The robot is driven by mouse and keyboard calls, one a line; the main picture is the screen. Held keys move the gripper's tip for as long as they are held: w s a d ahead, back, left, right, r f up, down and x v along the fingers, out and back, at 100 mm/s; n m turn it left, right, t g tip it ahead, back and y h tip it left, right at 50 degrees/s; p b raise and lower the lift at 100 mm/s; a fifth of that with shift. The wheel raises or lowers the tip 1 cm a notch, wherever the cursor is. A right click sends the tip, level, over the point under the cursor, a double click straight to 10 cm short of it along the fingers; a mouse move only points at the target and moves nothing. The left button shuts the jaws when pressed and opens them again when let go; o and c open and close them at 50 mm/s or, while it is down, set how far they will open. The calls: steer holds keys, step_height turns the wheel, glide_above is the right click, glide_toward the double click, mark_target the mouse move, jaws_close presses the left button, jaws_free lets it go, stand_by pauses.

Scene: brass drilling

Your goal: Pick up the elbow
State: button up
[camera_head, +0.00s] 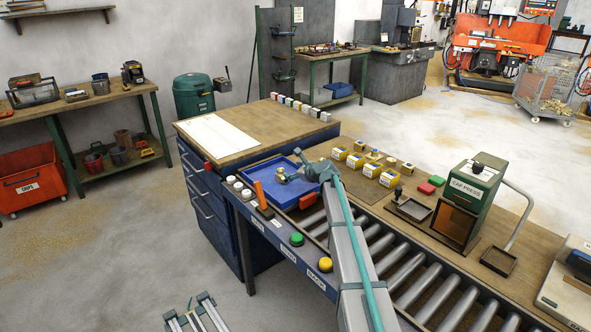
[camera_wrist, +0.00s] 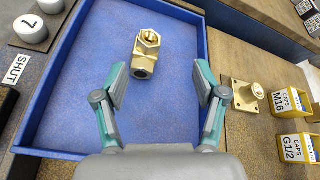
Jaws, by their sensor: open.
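The elbow (camera_wrist: 146,54) is a brass fitting with a hex section and a dark round opening. It lies in the blue tray (camera_wrist: 45,120), towards the tray's far side in the wrist view. My gripper (camera_wrist: 157,82) is open above the tray, with the elbow ahead of the gap between its fingers and nothing held. In the head view my gripper (camera_head: 300,172) hangs over the blue tray (camera_head: 254,178), and a small brass-coloured bit of the elbow (camera_head: 281,174) shows beside it.
A flanged brass part (camera_wrist: 247,94) stands right of the tray, near yellow cap boxes (camera_wrist: 284,102). White knobs (camera_wrist: 30,28) and a SHUT label (camera_wrist: 17,70) lie on the left. In the head view, rollers (camera_head: 405,262) and the cap press (camera_head: 468,200) are to the right.

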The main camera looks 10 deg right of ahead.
mark_target(278, 173)
steer(key=m, duration=0.2)
steer(key=f+m, duration=0.1)
steer(key=shift+s+a+p, duration=0.25)
steer(key=shift+p, duration=0.1)
steer(key=shift+f+m+y, duration=0.15)
steer(key=shift+m+y, duration=0.15)
steer(key=shift+m, duration=0.1)
steer(key=shift+w+a+f, duration=0.1)
steer(key=shift+w, duration=0.15)
steer(key=p+x, duration=0.1)
steer(key=x, duration=0.4)
steer(key=p+x, duration=0.1)
steer(key=x, duration=0.3)
steer(key=shift+a+p, duration=0.3)
steer(key=shift+w+a+f, duration=0.2)
steer(key=shift+w+f, duration=0.05)
steer(key=shift+w, duration=0.15)
steer(key=shift+r, duration=0.1)
jaws_close()
